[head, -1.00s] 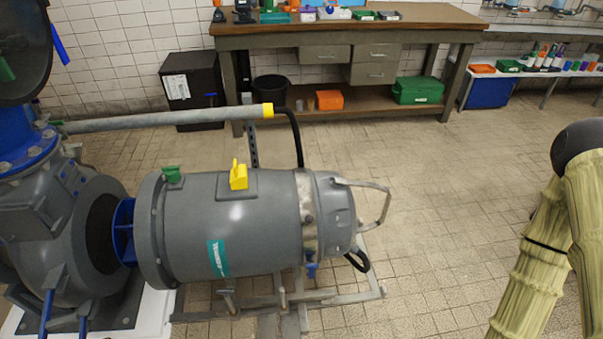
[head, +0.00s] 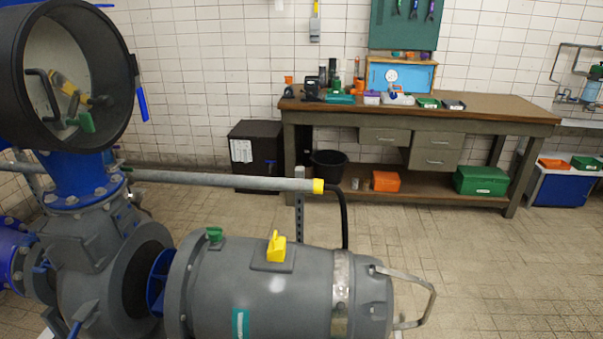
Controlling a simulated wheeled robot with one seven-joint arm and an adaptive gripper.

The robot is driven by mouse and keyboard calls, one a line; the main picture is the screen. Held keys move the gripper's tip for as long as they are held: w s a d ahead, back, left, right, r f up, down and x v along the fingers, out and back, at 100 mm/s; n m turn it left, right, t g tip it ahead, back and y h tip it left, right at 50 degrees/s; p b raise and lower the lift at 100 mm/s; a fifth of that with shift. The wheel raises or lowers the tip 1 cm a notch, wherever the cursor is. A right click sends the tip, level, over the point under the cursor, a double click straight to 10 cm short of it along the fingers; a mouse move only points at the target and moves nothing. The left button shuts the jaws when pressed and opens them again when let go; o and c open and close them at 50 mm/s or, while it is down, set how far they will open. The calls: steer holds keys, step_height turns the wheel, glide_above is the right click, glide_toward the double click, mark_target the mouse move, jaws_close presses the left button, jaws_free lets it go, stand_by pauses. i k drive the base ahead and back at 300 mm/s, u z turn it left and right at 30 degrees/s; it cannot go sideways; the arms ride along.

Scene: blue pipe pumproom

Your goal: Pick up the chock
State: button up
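A small yellow wedge-like block with an upright tab (head: 277,246), which may be the chock, sits on a flat pad on top of the grey motor (head: 300,300) in the head view. Its shape is too small to be sure of. A smaller green piece (head: 214,235) sits to its left on the motor's top. My gripper is not in view, and nothing is seen touching the yellow block.
A grey pipe with a yellow end (head: 240,181) runs behind the motor. An open black pipe mouth (head: 75,85) holding a yellow and black item stands at left. A workbench (head: 420,110) with boxes is at the back. Tiled floor at right (head: 480,260) is clear.

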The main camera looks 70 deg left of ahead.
mark_target(276, 250)
steer(key=u, duration=0.05)
steer(key=i, duration=0.8)
steer(key=u, duration=1.9)
